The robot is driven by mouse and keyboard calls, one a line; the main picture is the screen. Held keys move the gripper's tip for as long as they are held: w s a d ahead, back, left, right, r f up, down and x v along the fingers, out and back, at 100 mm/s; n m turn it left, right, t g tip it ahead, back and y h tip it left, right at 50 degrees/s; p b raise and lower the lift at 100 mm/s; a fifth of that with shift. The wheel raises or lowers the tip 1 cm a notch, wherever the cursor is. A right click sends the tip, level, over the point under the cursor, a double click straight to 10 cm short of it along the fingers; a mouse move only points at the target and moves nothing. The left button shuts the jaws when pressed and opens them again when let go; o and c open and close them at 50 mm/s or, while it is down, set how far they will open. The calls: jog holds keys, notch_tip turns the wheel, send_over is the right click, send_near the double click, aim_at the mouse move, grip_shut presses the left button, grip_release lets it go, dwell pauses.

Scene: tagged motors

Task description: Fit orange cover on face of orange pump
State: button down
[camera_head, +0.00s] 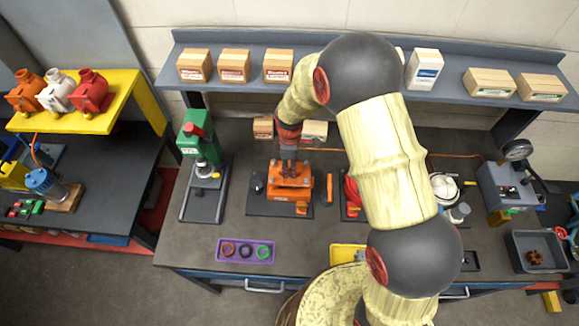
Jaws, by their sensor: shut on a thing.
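The orange pump (290,193) sits on a dark base plate (257,203) on the workbench, left of the middle. My gripper (288,163) points down right over the pump, its fingers shut on an orange piece that looks like the orange cover (289,173). The cover blends with the pump in colour. I cannot tell whether it touches the pump face or hangs just above it.
A narrow orange part (329,188) stands right of the pump. A red pump (352,193) is partly behind my arm. A green press (195,145) stands left. A purple tray (245,251) with rings lies in front. Boxes line the shelf (340,84) behind.

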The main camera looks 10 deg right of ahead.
jog(key=shift+f+b, duration=2.25)
jog(key=shift+f, duration=0.75)
dwell(0.5)
jog(key=c, duration=1.4)
grip_release()
jog(key=shift+s+f, duration=0.1)
jog(key=shift+f, duration=0.05)
jog(key=shift+r+p, duration=1.55)
jog(key=shift+r, duration=1.55)
notch_tip(320, 180, up, 12)
